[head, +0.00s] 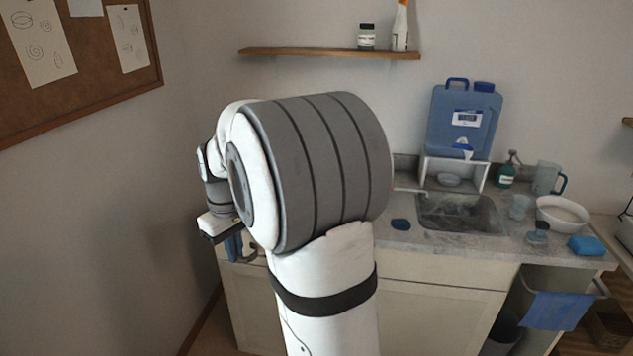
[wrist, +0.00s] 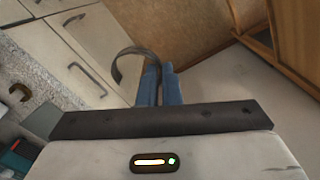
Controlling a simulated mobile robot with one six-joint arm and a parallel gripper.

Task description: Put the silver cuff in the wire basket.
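The silver cuff (wrist: 125,66) is a thin, curved, open grey band in the wrist view. One end of it sits between the two blue fingers of my gripper (wrist: 160,86), and the rest arcs out to the left. My gripper also shows in the head view (head: 234,246), low at the left beside the counter's left end, with the cuff (head: 251,252) a dark curve next to the fingers. The fingers are shut on the cuff. My arm hides part of the counter. I cannot make out a wire basket in either view.
The counter (head: 515,245) holds a sink (head: 459,212), a blue jug (head: 464,122), a white bowl (head: 562,214) and a blue sponge (head: 586,245). A wooden shelf (head: 330,53) is on the wall above.

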